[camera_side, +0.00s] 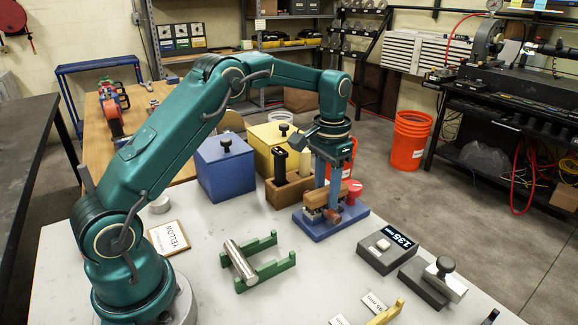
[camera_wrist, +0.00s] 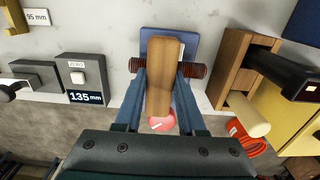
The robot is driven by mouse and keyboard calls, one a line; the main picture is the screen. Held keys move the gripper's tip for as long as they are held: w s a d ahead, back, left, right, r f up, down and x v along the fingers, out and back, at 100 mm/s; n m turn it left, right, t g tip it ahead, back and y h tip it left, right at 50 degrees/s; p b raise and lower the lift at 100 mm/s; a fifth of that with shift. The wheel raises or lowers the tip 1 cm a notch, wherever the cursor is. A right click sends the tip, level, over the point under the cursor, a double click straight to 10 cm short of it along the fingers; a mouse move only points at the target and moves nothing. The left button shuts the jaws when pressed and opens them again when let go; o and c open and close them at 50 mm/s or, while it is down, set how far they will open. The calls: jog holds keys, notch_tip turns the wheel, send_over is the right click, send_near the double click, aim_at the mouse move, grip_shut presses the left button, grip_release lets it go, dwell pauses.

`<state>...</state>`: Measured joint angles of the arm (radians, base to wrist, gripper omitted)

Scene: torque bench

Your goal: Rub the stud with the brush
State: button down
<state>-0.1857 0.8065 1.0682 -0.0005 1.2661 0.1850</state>
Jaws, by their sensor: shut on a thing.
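My gripper (camera_side: 328,190) is shut on a wooden-backed brush (camera_wrist: 165,70), which also shows in the side view (camera_side: 315,197). The brush is over a rusty brown threaded stud (camera_wrist: 195,71) that lies across a blue base (camera_wrist: 186,42). In the wrist view the stud's ends stick out on both sides of the brush; its middle is hidden under it. The blue base (camera_side: 322,230) stands on the grey table. The brush's underside is hidden, so I cannot tell whether it touches the stud.
A red round thing (camera_side: 353,190) is close behind the base. A wooden holder (camera_side: 284,195) with a dark-handled tool stands at the left, before blue (camera_side: 224,168) and yellow (camera_side: 262,135) boxes. A metal cylinder (camera_side: 238,260) lies on a green cradle. A 135 mm gauge (camera_side: 380,258) stands right.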

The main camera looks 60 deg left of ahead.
jog(key=shift+a, duration=2.2)
jog(key=shift+d, duration=3.3)
jog(key=shift+a, duration=3.4)
jog(key=shift+d, duration=3.5)
notch_tip(320, 180, up, 8)
jog(key=shift+a, duration=0.1)
